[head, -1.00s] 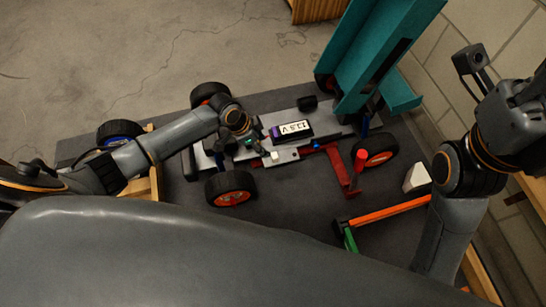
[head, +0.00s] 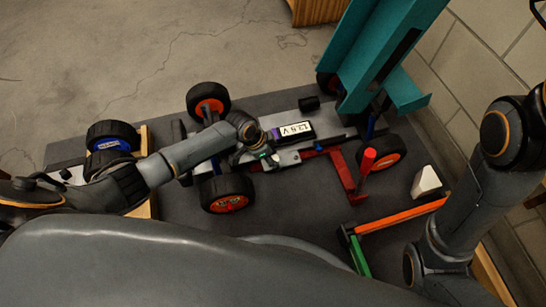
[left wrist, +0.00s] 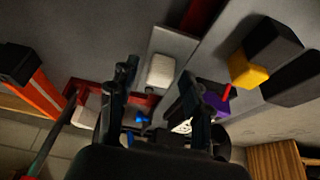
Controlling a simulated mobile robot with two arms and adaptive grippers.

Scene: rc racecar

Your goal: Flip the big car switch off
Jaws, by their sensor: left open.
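The big car (head: 330,120) lies on a dark mat, with large orange-rimmed wheels and a black battery (head: 294,131) with a white label on its grey chassis. My left gripper (head: 272,161) is low over the chassis, just below the battery in the head view. In the left wrist view, its two fingers are apart (left wrist: 158,72), and a small white block (left wrist: 161,69), possibly the switch, shows between and beyond the tips. I cannot tell whether they touch it or which way a switch is set. My right arm is at the right; its gripper is outside the frame.
A teal tower (head: 385,45) stands over the car's right end. A red frame with a red-handled tool (head: 367,160), an orange bar (head: 400,215) and a white wedge (head: 426,181) lie to the right. A blue-rimmed wheel (head: 112,137) is at the left.

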